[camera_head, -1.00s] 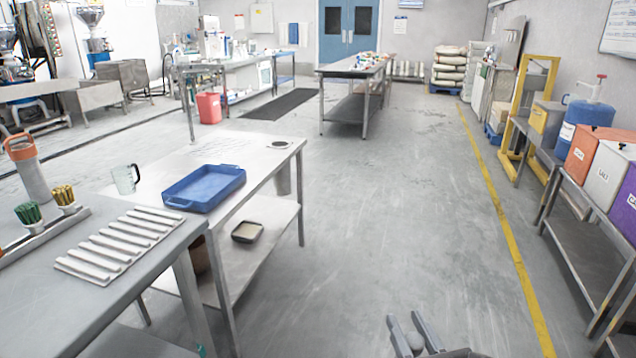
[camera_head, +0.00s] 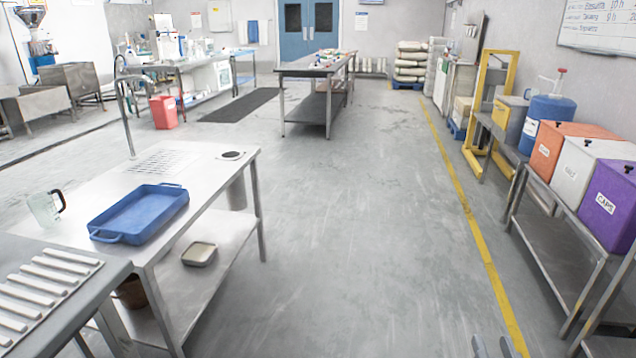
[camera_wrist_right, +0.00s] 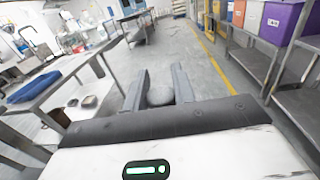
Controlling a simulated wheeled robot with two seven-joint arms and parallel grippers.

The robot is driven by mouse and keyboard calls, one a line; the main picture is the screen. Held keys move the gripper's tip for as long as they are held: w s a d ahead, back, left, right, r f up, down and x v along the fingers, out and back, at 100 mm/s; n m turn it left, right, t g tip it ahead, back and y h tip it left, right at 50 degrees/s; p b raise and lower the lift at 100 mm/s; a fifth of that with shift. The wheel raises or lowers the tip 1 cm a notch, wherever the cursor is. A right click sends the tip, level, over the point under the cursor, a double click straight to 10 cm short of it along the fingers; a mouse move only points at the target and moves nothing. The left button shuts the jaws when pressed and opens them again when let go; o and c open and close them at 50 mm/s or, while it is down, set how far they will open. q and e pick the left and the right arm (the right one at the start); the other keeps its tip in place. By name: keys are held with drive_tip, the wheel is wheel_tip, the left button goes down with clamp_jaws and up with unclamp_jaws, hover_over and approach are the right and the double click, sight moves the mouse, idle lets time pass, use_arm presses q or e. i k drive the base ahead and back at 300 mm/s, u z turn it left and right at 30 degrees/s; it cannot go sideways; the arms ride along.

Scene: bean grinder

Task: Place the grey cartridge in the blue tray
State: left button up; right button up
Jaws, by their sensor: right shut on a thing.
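The blue tray (camera_head: 112,238) lies on the steel table at the left in the head view and looks empty. It also shows at the left edge of the right wrist view (camera_wrist_right: 34,88). My right gripper (camera_head: 493,346) shows only by its fingertips at the bottom edge of the head view, over the floor and well to the right of the tray. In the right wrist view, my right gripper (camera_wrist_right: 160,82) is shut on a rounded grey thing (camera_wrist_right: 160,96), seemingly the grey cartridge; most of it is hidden. My left gripper is not in view.
A nearer counter (camera_head: 85,288) holds a ribbed white rack. A shelf with bins (camera_head: 570,150) stands right. The floor between is open.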

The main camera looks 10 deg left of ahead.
sight(148, 211)
drive_tip(key=i, duration=3.05)
drive_tip(key=u, duration=2.7)
